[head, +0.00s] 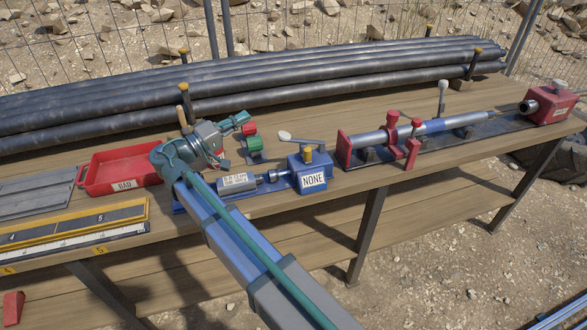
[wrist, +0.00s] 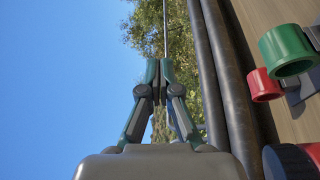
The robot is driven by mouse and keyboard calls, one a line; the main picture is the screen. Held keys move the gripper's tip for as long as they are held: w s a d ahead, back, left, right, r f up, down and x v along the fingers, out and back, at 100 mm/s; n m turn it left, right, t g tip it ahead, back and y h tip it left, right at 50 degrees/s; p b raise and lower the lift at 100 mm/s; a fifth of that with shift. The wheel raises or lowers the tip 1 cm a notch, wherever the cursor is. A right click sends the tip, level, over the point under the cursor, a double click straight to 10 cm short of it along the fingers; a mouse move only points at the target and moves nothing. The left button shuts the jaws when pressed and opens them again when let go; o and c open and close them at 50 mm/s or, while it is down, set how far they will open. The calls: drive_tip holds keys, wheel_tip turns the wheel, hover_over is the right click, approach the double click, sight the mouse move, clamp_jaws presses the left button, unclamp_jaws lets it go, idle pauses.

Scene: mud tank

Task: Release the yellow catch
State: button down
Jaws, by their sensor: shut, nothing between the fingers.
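A small yellow-brown knob (head: 308,153) sits on the blue block marked NONE (head: 313,181). I cannot tell whether this knob is the yellow catch, since other yellow-topped parts are in view. My gripper (head: 243,117) is to the left of the block, above the bench, pointing right along the pipes. In the wrist view my gripper (wrist: 152,70) has its fingertips together with nothing between them. The catch cannot be made out in the wrist view.
A green ring (wrist: 288,50) and a red ring (wrist: 263,85) stand close below my gripper. A red tray (head: 125,172) lies left. A long clamped rod assembly (head: 430,128) fills the bench's right part. Black pipes (head: 260,73) run behind.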

sight(304, 148)
drive_tip(key=s+d+f+g+b, duration=0.1)
drive_tip(key=f, duration=0.2)
drive_tip(key=s+d+f+n+g+b, duration=0.1)
drive_tip(key=s+f+b, duration=0.1)
drive_tip(key=s+d+f+g+b, duration=0.1)
drive_tip(key=s+f+b, duration=0.1)
drive_tip(key=f, duration=0.1)
drive_tip(key=shift+s+d+f+n, duration=0.1)
drive_tip(key=shift+s+f+n, duration=0.2)
drive_tip(key=shift+n, duration=0.1)
drive_tip(key=shift+w, duration=0.1)
drive_tip(key=shift+h, duration=0.3)
drive_tip(key=b+x, duration=0.1)
drive_tip(key=x, duration=0.8)
drive_tip(key=shift+w+d+f, duration=0.1)
drive_tip(key=shift+w+d, duration=0.1)
drive_tip(key=shift+d, duration=0.15)
drive_tip(key=shift+s+d, duration=0.75)
drive_tip(key=shift+d, duration=0.25)
drive_tip(key=shift+s+d, duration=0.5)
drive_tip(key=shift+d, duration=0.05)
